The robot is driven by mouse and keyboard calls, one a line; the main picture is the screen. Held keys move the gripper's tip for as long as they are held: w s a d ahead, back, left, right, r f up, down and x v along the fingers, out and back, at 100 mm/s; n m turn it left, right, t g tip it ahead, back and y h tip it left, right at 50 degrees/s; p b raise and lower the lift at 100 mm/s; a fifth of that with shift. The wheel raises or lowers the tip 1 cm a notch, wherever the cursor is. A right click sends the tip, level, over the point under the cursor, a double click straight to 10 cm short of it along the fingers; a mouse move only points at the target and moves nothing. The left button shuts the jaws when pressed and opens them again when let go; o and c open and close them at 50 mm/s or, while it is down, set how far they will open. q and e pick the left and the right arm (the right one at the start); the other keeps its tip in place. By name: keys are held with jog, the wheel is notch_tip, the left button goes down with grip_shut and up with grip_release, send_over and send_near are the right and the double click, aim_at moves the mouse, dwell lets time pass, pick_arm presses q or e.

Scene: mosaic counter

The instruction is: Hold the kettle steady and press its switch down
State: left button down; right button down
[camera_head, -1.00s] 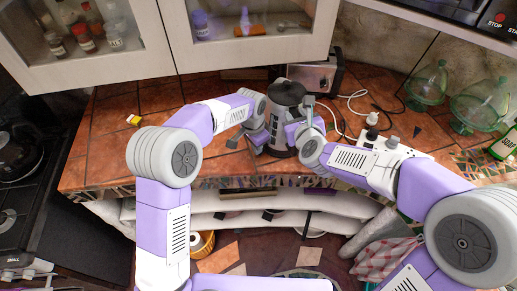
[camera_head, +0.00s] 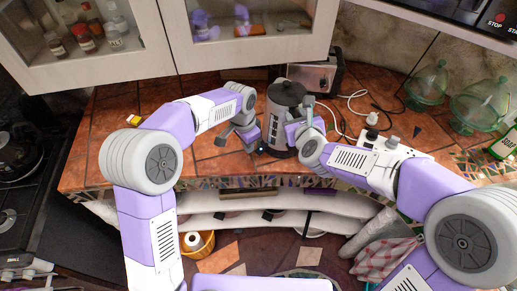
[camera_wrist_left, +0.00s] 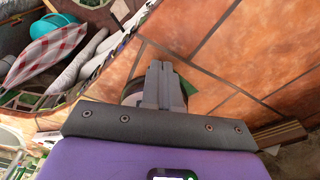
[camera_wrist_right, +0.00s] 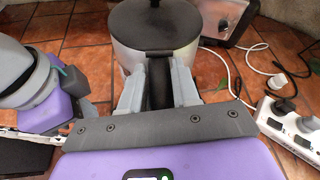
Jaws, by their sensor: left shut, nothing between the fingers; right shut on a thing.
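The kettle (camera_head: 284,112), a silver cylinder with a black lid, stands upright on the tiled counter; its lid also shows in the right wrist view (camera_wrist_right: 185,25). My right gripper (camera_head: 300,125) is shut on the kettle's black handle (camera_wrist_right: 158,85), seen between the fingers in the right wrist view. My left gripper (camera_head: 255,143) is shut and empty, low at the left side of the kettle, near its base. Its closed fingers (camera_wrist_left: 160,85) show in the left wrist view with part of a dark round form behind them. I cannot make out the switch clearly; a small blue glint shows near the left fingertips.
A toaster (camera_head: 314,76) stands behind the kettle. A white power strip (camera_head: 385,148) and cables lie to the right, with green glass jars (camera_head: 428,84) beyond. A small yellow item (camera_head: 133,120) lies on the left counter. The counter's left part is mostly clear.

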pick_arm(q)
notch_tip(320, 180, up, 10)
jog(key=shift+s+a+f, duration=0.25)
jog(key=shift+s+a, duration=0.05)
jog(key=shift+a, duration=0.05)
pick_arm(e)
jog(key=c, duration=0.8)
grip_release()
jog(key=shift+o, duration=0.2)
jog(key=shift+s+r, duration=0.1)
